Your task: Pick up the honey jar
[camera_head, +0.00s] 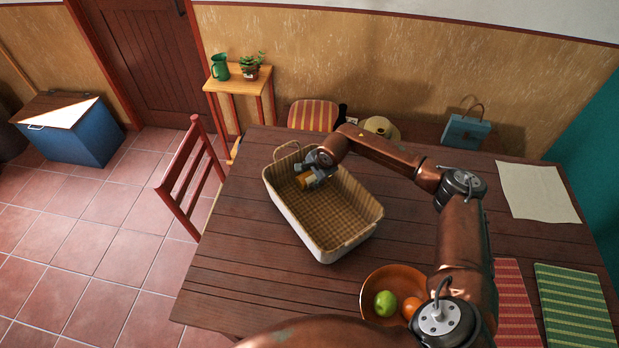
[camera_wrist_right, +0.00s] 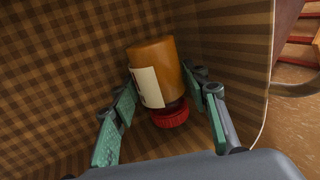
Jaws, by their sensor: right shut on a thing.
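The honey jar (camera_head: 303,181) is an amber jar inside the far end of the wicker basket (camera_head: 352,240). In the right wrist view the honey jar (camera_wrist_right: 153,62) shows a pale label and a red lid, with the lid end toward my gripper. My right gripper (camera_head: 311,176) reaches into the basket and is shut on the jar. In the wrist view the fingers of the right gripper (camera_wrist_right: 162,88) lie on either side of the jar. I cannot tell whether the jar touches the basket. My left gripper is not in view.
The basket walls surround the right gripper. An orange bowl (camera_head: 371,291) with a green apple (camera_head: 385,303) and an orange fruit (camera_head: 411,308) stands near the front. Striped mats (camera_head: 573,308) and a pale cloth (camera_head: 538,192) lie at right. A red chair (camera_head: 187,180) stands left of the table (camera_head: 235,275).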

